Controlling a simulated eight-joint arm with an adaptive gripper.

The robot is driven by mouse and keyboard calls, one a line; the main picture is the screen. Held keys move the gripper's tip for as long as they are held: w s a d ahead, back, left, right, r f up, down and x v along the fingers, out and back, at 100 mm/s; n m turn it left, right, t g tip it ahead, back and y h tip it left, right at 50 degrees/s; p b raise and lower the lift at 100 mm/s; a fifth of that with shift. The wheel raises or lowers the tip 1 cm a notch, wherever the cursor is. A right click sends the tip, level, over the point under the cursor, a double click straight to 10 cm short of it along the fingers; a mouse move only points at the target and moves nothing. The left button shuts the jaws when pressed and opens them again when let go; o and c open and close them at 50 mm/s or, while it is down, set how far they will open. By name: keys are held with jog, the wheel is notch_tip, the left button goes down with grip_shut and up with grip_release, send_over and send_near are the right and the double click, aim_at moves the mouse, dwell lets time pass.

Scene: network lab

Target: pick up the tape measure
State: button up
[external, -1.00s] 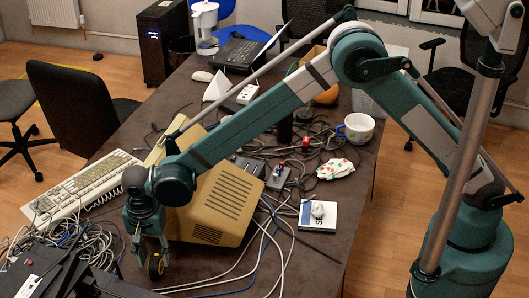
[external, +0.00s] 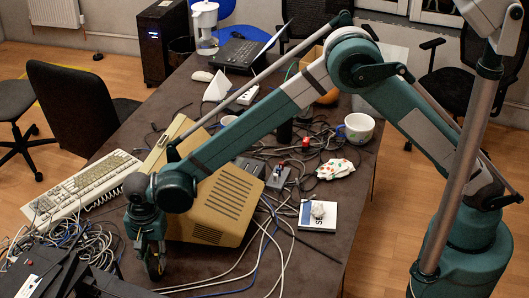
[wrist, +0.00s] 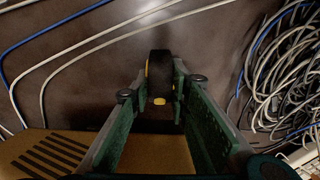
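The tape measure (wrist: 159,72) is a black, rounded case with yellow parts. In the wrist view it shows upright between the ends of my two green fingers. My gripper (wrist: 160,85) points down around it, one finger on each side. The right fingertip is very close to the case; whether both fingers touch it is not clear. In the external view my gripper (external: 154,262) is low at the near left of the dark table, left of the beige case, and its finger largely hides the tape measure.
A beige vented case (external: 222,205) stands close to the right of my gripper. Tangled cables (wrist: 285,75) and a black device (external: 40,270) lie to its left. A keyboard (external: 85,185) is behind. Loose cables (external: 235,275) cross the table in front.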

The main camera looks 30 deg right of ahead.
aim_at(159, 254)
jog(key=c, duration=0.3)
jog(key=shift+r, duration=0.1)
jog(key=shift+r+p, duration=0.75)
jog(key=shift+r, duration=4.15)
